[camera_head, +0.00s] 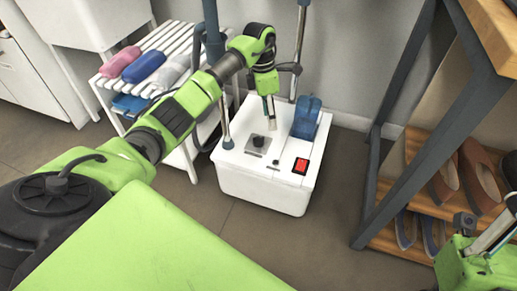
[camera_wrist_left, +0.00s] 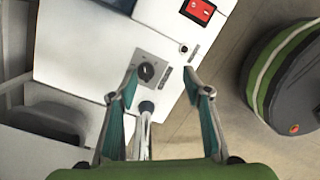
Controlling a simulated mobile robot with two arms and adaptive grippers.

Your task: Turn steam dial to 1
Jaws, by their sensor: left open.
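The steam dial (camera_head: 258,141) is a small black knob on a grey square plate on top of the white steamer base (camera_head: 265,190). In the left wrist view the dial (camera_wrist_left: 147,71) lies between and beyond my fingertips, with its plate around it. My left gripper (camera_head: 270,118) points down above the base, near the dial; in the wrist view its teal fingers (camera_wrist_left: 157,94) are spread, with nothing held. I cannot read the dial's marks. Part of my right gripper (camera_head: 498,238) shows at the lower right edge; its tips are cut off.
A red switch (camera_head: 300,166) and a blue tank (camera_head: 307,117) are on the base. Upright poles (camera_head: 300,50) rise behind it. A white slatted rack (camera_head: 155,65) with rolled cloths stands left. A shoe shelf (camera_head: 420,185) stands right. The floor in front is clear.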

